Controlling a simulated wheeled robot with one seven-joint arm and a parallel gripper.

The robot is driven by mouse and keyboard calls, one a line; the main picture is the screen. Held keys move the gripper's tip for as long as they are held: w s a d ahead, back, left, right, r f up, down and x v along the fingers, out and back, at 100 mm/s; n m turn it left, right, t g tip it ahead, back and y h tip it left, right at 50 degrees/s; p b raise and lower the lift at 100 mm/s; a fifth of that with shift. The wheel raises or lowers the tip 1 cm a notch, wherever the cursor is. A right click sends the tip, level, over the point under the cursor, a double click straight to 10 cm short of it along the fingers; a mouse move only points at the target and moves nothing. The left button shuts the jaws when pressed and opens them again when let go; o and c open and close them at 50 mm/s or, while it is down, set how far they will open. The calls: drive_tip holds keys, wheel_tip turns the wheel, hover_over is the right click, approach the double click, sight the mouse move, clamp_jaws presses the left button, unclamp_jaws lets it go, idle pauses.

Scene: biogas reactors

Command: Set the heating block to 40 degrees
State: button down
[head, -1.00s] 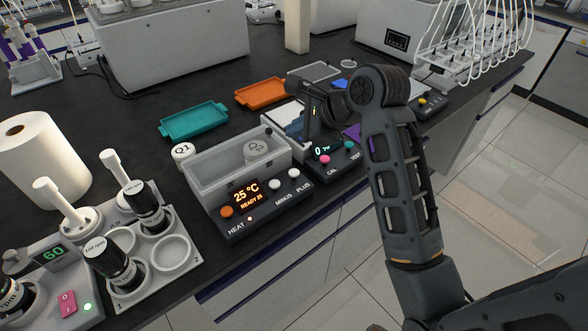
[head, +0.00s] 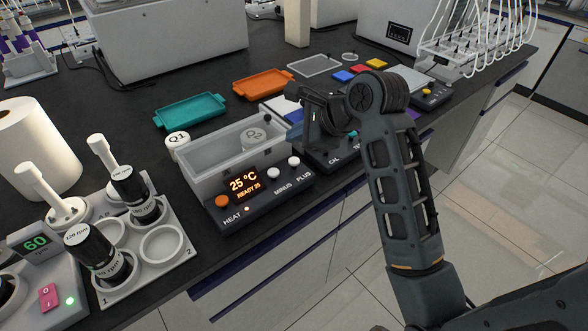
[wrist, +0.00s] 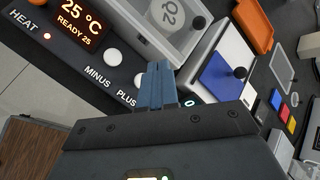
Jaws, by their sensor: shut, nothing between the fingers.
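The heating block (head: 259,201) stands near the front edge of the bench. Its display (head: 244,184) reads 25 °C, READY 25. Its panel carries an orange HEAT button (head: 222,201), a white MINUS button (head: 267,174) and a white PLUS button (head: 293,161). A lidded vessel marked Q2 (head: 254,138) sits in the clear bath. In the wrist view, my gripper (wrist: 160,72) is shut and empty, its blue fingertips close to the PLUS button (wrist: 141,81); I cannot tell whether they touch it.
A second panel marked CAL (head: 335,158) stands right of the heating block, partly behind my arm. A jar marked Q1 (head: 177,143), a teal tray (head: 190,110) and an orange tray (head: 263,83) lie behind.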

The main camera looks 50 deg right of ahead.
sight(290, 158)
drive_tip(key=shift+f+b, duration=0.45)
drive_tip(key=shift+f, duration=1.3)
idle(0.7)
drive_tip(key=shift+f+p, duration=0.35)
drive_tip(key=shift+f, duration=0.05)
drive_tip(key=shift+f, duration=0.95)
idle(0.9)
drive_tip(key=shift+r, duration=0.1)
drive_tip(key=shift+r+p, duration=1.3)
drive_tip(key=shift+p, duration=0.15)
